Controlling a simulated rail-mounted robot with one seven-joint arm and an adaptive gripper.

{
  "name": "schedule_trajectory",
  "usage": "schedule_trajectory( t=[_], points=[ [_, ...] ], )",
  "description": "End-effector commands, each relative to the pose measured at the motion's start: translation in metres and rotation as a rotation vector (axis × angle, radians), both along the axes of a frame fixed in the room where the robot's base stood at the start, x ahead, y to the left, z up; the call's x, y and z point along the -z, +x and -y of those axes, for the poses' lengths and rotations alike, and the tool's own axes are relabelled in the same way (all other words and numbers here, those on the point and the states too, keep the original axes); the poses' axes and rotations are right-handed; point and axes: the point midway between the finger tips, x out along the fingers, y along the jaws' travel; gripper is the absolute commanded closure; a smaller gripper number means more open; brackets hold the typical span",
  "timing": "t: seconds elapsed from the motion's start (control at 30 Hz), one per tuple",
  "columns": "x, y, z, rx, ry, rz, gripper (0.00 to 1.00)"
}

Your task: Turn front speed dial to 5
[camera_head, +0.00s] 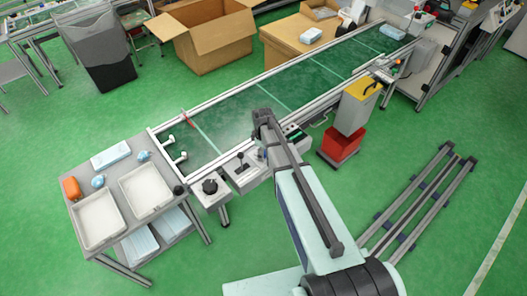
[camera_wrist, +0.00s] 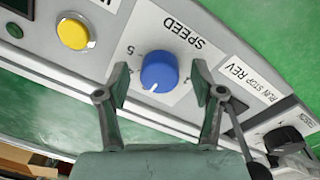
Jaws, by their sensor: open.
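In the wrist view the blue speed dial (camera_wrist: 159,72) sits on a pale panel marked SPEED (camera_wrist: 181,31). A short white pointer line shows on the dial's lower edge in the picture, and a printed 5 (camera_wrist: 130,50) lies at its upper left. My gripper (camera_wrist: 161,76) is open, with one finger on either side of the dial. A gap shows between each finger and the dial; I see no contact. In the head view my arm reaches over the near side of the conveyor and the dial cannot be made out.
A yellow button (camera_wrist: 72,33) is left of the dial. A RUN STOP REV label (camera_wrist: 250,82) and a black knob (camera_wrist: 285,139) are to the right.

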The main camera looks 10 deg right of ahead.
Motion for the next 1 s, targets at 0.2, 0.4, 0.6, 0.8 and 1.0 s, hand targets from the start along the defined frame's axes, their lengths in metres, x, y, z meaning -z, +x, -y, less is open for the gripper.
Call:
schedule_trajectory(
  t=[0.2,0.4,0.6,0.8,1.0],
  points=[
    [-0.0001,-0.0001,-0.0001,0.000,0.000,0.000,0.86],
    [0.0001,-0.0003,-0.0001,0.001,0.001,-0.001,0.93],
    [0.0007,-0.0005,-0.0003,0.027,0.000,-0.001,0.93],
    [0.0017,-0.0008,-0.0006,0.114,0.000,-0.002,0.93],
    [0.0025,-0.0012,-0.0013,0.267,0.000,-0.002,0.93]
  ],
)
